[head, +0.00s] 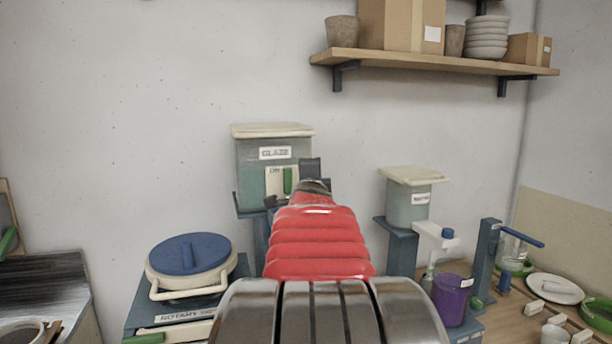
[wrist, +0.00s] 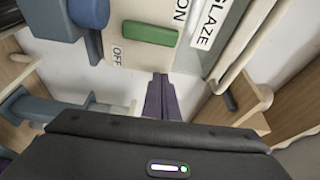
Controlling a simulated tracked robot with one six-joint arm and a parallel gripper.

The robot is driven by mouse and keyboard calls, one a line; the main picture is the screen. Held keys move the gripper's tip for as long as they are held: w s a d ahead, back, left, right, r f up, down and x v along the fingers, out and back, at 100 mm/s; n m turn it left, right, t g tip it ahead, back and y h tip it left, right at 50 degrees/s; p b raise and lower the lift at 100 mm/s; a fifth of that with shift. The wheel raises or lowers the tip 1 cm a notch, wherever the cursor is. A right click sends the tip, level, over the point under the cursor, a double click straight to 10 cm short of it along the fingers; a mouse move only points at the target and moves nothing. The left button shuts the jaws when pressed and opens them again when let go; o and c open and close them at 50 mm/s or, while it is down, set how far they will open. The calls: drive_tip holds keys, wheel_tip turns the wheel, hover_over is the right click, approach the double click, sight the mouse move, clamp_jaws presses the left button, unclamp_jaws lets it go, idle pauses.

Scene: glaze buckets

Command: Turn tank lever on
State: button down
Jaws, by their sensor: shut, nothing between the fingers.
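The glaze tank (head: 263,150) is grey-green with a cream lid and stands against the wall in the head view. On its front is a pale plate with ON and a green lever (head: 287,180) that stands upright there. In the wrist view the lever (wrist: 150,32) lies across the plate (wrist: 140,58) between the ON and OFF marks. My gripper (wrist: 160,82) is shut and empty, its dark fingers just below the lever in that picture, with a visible gap. In the head view my red arm hides the lower tank, and the fingertips cannot be made out.
A smaller tank (head: 408,205) stands to the right, with a purple bucket (head: 452,300) below it. A blue-lidded pot (head: 190,268) is at lower left. A shelf (head: 440,63) hangs above. Blue fittings (wrist: 88,14) are close to the lever in the wrist view.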

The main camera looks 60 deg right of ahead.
drive_tip(key=v, duration=0.9)
drive_tip(key=shift+a+r, duration=0.15)
drive_tip(key=shift+a, duration=0.25)
drive_tip(key=shift+w, duration=0.1)
